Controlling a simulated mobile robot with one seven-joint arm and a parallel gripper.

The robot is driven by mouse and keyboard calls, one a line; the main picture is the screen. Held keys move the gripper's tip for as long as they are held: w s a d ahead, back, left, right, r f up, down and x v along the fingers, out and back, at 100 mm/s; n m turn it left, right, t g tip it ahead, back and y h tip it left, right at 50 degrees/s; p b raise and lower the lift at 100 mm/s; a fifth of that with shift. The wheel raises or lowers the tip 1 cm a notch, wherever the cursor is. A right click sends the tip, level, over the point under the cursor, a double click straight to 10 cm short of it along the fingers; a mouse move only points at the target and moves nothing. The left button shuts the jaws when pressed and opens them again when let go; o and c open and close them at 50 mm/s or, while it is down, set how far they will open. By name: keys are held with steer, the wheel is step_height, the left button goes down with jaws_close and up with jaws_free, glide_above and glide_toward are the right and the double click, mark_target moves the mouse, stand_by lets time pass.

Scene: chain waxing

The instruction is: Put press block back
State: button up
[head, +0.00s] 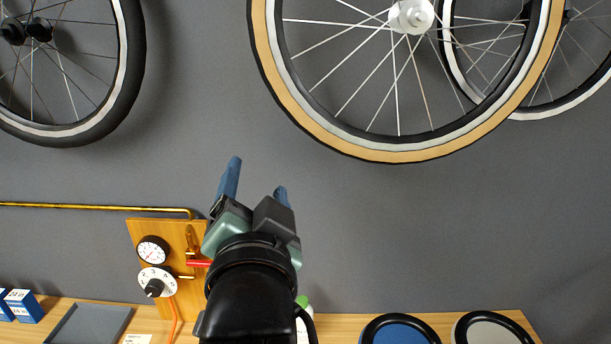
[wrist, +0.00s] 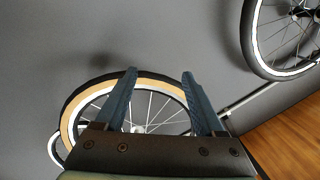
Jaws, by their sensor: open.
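My gripper (head: 255,185) is raised in front of the grey wall in the head view, above the workbench. Its two blue fingers are apart with nothing between them. In the wrist view the open fingers (wrist: 160,85) frame only the wall and a hanging wheel. I cannot make out a press block in either view. My arm hides part of the bench and of the wooden panel behind it.
A wooden panel (head: 138,240) carries a gauge (head: 152,250), a dial (head: 157,281) and a red-handled valve (head: 199,263). A grey tray (head: 90,325) lies left. Wheels, including a tan-rimmed one (head: 400,157), hang above.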

steer(key=s+d+r+n+t, duration=0.2)
steer(key=s+r+t, duration=0.1)
steer(key=r, duration=0.4)
steer(key=s+d+r+n+t+h, duration=0.1)
steer(key=s+r+n+t, duration=0.1)
steer(key=s+r, duration=0.3)
steer(key=s+d+r+n+t+h, duration=0.1)
steer(key=s+r+t, duration=0.3)
steer(key=r, duration=0.5)
steer(key=shift+s+d+r+n, duration=0.35)
steer(key=shift+s+d+n, duration=0.2)
steer(key=shift+d+n, duration=0.3)
step_height(320, 180, down, 8)
steer(key=b, duration=0.8)
steer(key=shift+a, duration=0.15)
steer(key=shift+f, duration=0.1)
